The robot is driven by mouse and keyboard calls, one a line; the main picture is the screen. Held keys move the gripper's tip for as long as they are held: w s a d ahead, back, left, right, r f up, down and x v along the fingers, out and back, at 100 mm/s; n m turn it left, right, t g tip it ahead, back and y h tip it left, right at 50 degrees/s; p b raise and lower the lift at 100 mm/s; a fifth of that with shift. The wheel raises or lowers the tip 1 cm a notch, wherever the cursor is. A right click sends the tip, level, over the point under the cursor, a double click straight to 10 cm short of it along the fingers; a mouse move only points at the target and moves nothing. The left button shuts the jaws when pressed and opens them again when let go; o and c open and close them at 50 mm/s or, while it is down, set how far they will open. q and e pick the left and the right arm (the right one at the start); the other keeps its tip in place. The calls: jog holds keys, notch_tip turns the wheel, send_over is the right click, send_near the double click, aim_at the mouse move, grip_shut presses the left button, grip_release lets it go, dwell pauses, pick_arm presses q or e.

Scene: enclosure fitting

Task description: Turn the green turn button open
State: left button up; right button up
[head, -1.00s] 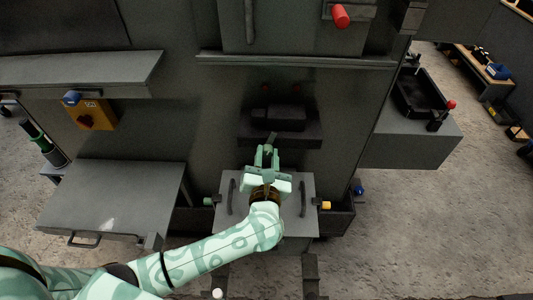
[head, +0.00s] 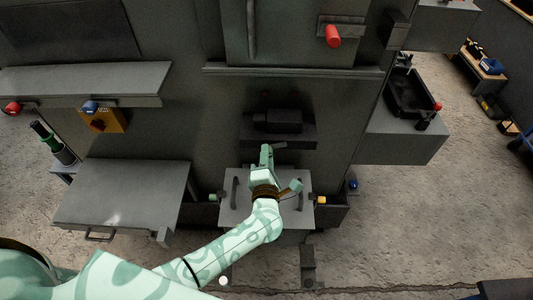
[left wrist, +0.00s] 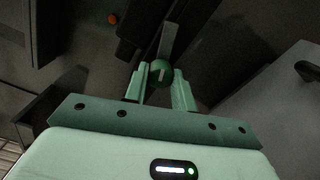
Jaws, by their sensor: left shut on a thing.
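The green turn button (left wrist: 160,73) shows in the left wrist view as a round green knob with a white line on its face. A grey bar (left wrist: 168,40) runs up from it. My left gripper (left wrist: 160,85) is shut on the knob, one finger on each side. In the head view my left gripper (head: 266,153) reaches to the front of the dark ledge, seen nearly edge-on. It hides the knob there; only the grey bar (head: 280,146) shows, pointing right. My right gripper is not in view.
The dark ledge (head: 300,133) stands just behind. A grey table (head: 120,195) is at left, a red knob (head: 333,36) above.

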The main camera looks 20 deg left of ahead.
pick_arm(q)
jog(key=shift+d+m+p, duration=0.1)
jog(key=shift+m+p, duration=0.7)
jog(key=shift+m, duration=1)
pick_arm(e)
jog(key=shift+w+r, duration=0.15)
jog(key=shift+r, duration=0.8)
pick_arm(q)
jog(key=shift+f, duration=0.1)
jog(key=o, duration=1)
jog(key=shift+s, duration=0.1)
